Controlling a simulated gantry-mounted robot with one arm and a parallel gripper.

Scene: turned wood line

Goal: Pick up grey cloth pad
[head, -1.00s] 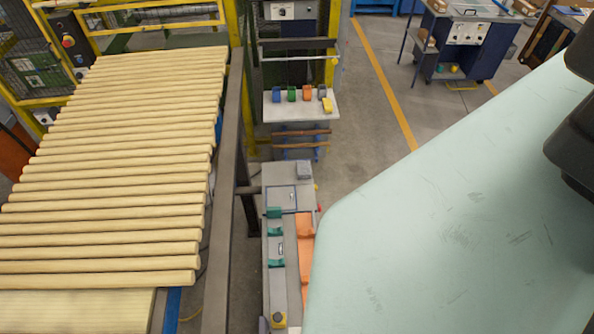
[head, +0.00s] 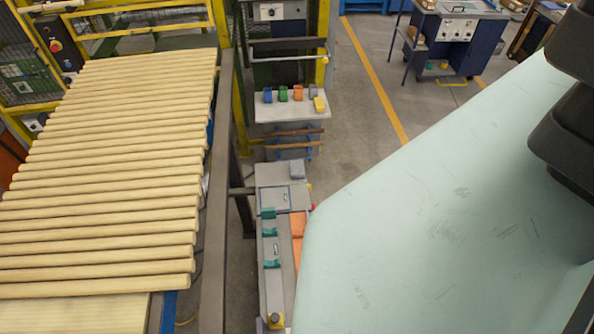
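A small grey item (head: 298,169), which looks like the grey cloth pad, lies on the grey top of a narrow bench (head: 270,174) near the middle of the head view. It sits close to the bench's far right corner. It is too small for me to be sure of its material. Another small grey piece (head: 314,90) is at the right end of a row on a white shelf (head: 275,112) farther back. My gripper is not in view, and nothing shows it near either grey item.
Several pale turned wood rods (head: 110,165) lie side by side at left, beside a dark rail (head: 217,200). Green holders (head: 270,232) and an orange strip (head: 298,232) are on the bench's near part. Blue, green and orange pieces and a yellow block (head: 319,104) share the shelf. My own body covers the right.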

